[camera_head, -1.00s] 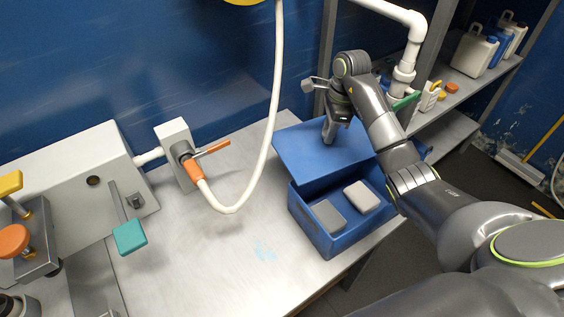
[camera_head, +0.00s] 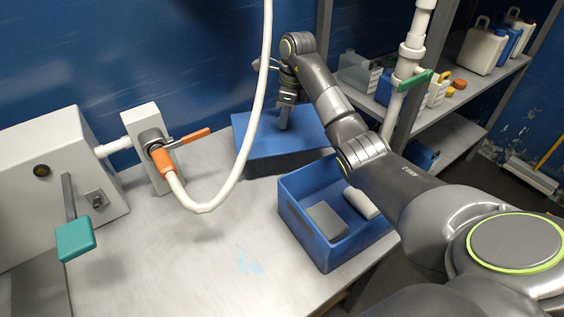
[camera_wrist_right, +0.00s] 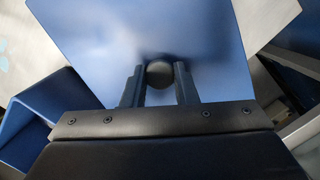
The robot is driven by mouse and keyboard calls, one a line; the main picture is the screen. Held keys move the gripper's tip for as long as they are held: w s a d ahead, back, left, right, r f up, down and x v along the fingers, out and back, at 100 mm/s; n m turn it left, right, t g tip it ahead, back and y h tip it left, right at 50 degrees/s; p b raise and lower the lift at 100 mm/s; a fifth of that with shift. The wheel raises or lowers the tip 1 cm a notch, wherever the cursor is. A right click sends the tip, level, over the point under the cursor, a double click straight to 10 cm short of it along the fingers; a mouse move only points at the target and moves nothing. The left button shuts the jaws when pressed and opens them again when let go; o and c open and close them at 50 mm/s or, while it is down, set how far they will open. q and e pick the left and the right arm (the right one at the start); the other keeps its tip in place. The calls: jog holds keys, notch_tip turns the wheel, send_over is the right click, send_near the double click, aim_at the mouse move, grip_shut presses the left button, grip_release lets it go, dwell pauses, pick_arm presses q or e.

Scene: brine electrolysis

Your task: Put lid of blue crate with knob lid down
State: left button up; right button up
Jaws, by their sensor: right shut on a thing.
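The blue crate (camera_head: 330,248) stands open on the table, with a grey block (camera_head: 326,220) and a whitish block (camera_head: 361,203) inside. Its flat blue lid (camera_head: 256,138) is behind and left of the crate, apart from the opening. My right gripper (camera_head: 284,124) is above the lid, pointing down, shut on its knob. In the right wrist view the round dark knob (camera_wrist_right: 160,73) sits between the two fingers, and the crate (camera_wrist_right: 28,118) shows at the left. I cannot tell whether the lid touches the table. My left gripper is not in view.
A white hose (camera_head: 240,160) hangs left of the lid, from a valve with an orange handle (camera_head: 190,138). A grey box with a teal lever (camera_head: 76,240) stands at the left. Shelves with canisters (camera_head: 478,50) are at the right.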

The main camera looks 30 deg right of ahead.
notch_tip(320, 180, down, 10)
jog(key=shift+w+f+p, duration=0.1)
jog(key=shift+w+p, duration=0.05)
jog(key=shift+p, duration=0.15)
dwell(0.3)
jog(key=shift+f, duration=0.1)
jog(key=o, duration=1)
jog(key=shift+o, duration=0.2)
jog(key=r, duration=0.4)
jog(key=d+r, duration=0.1)
jog(key=r, duration=0.3)
jog(key=s+r, duration=0.1)
jog(key=r, duration=0.3)
jog(key=shift+d+r, duration=0.1)
jog(key=shift+d, duration=0.1)
